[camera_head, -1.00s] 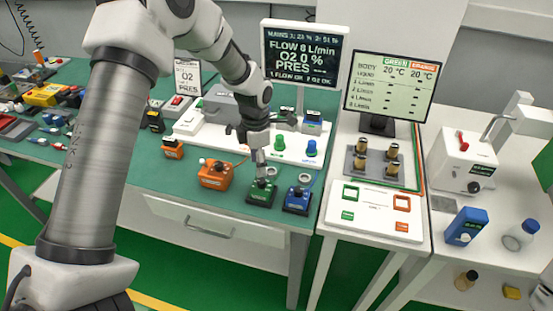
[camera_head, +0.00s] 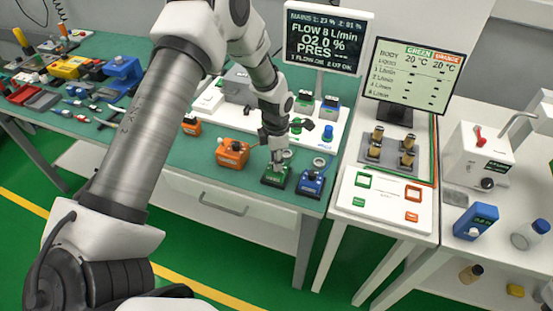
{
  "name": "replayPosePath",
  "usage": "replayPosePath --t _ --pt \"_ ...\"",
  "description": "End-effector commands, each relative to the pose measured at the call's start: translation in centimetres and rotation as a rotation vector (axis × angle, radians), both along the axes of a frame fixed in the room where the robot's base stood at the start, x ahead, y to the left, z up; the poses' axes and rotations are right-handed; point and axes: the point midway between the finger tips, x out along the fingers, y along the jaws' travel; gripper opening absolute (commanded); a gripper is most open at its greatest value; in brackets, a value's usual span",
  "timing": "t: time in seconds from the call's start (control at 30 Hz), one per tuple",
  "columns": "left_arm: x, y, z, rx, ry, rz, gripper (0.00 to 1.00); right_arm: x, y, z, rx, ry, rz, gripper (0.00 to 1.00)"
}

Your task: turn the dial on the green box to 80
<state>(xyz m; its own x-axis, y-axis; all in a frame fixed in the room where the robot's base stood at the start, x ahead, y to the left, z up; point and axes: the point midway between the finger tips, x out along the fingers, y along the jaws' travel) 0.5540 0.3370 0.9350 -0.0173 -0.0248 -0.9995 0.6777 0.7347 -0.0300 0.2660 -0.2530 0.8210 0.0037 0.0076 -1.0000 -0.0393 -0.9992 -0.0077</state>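The green box (camera_head: 270,181) sits near the front edge of the green-topped bench, between an orange box (camera_head: 232,154) and a blue box (camera_head: 311,182). My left gripper (camera_head: 277,160) comes down from above with its fingertips at the top of the green box, over its dial. The dial is mostly hidden by the fingers, so its setting cannot be read. The fingers are too small to tell whether they are open, shut or touching the dial. My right gripper is not in view.
A black monitor (camera_head: 326,42) behind reads FLOW 8 L/min and O2 0 %. A white panel with a blue knob (camera_head: 327,132) lies behind the boxes. A white table with a second screen (camera_head: 417,74) stands right. Tools and boxes crowd the bench's left.

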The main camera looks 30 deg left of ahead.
Motion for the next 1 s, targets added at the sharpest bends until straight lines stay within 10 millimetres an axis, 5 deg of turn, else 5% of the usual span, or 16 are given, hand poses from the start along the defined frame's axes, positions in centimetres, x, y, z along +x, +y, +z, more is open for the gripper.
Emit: replayPosePath --t 0.57,1.0 --pt "-0.1 -0.1 -0.2 0.000 0.004 -0.073 0.00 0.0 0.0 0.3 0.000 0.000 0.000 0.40" --pt "-0.2 -0.1 -0.2 0.001 0.005 -0.414 0.00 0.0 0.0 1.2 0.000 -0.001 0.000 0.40"
